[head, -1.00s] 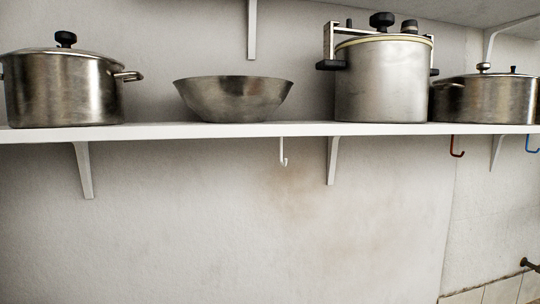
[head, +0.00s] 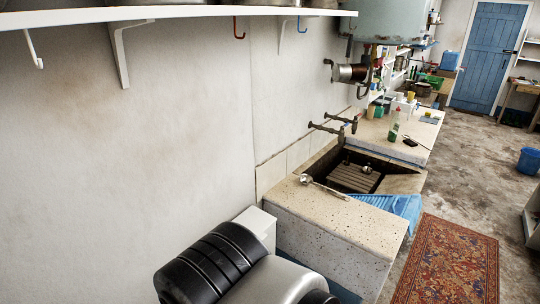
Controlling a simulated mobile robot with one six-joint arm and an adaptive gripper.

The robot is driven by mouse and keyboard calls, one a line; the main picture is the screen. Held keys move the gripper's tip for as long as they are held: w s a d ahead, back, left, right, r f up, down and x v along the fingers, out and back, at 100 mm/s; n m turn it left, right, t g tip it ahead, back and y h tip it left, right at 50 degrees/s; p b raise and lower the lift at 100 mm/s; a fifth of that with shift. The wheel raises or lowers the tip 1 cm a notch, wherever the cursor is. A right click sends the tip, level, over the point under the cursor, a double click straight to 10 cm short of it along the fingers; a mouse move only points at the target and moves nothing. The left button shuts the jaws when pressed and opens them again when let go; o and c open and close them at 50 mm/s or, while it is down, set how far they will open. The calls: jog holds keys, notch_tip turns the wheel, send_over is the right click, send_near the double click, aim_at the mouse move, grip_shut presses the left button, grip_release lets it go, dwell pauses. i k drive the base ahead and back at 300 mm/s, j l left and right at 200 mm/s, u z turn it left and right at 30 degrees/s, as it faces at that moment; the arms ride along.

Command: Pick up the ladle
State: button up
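In the head view a metal ladle (head: 322,187) lies on the near stone ledge of the washtrough (head: 335,222), close to the basin's edge. Its round bowl is at the left, and its thin handle points right and toward the front. My gripper is not in view. Dark and silver parts at the bottom of the picture look like my own arm, well apart from the ladle.
A blue cloth (head: 398,207) hangs over the trough's front right corner. Wall taps (head: 325,129) stick out above the basin, which holds a slatted board (head: 355,178). A white shelf (head: 170,14) runs along the wall. A patterned rug (head: 452,262) lies on the floor at right.

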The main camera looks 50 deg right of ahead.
aim_at(305, 179)
jog(key=k+l, duration=0.2)
jog(key=l, duration=0.15)
jog(key=k+l+z, duration=0.1)
jog(key=k+l, duration=0.35)
jog(key=l, duration=0.25)
jog(key=k+l+z, duration=0.1)
jog(key=l, duration=0.3)
jog(key=k+l+z, duration=0.1)
jog(key=k+l, duration=0.2)
jog(key=l+z, duration=0.1)
jog(key=l, duration=0.35)
jog(key=i+l, duration=0.15)
jog(key=l, duration=0.25)
jog(key=l+z, duration=0.15)
jog(key=l, duration=0.3)
jog(key=i+l, duration=0.15)
jog(key=l, duration=0.3)
jog(key=i+l+z, duration=0.15)
jog(key=l, duration=0.25)
jog(key=i+l, duration=0.1)
jog(key=l, duration=0.3)
jog(key=i+z, duration=0.15)
jog(key=i, duration=0.55)
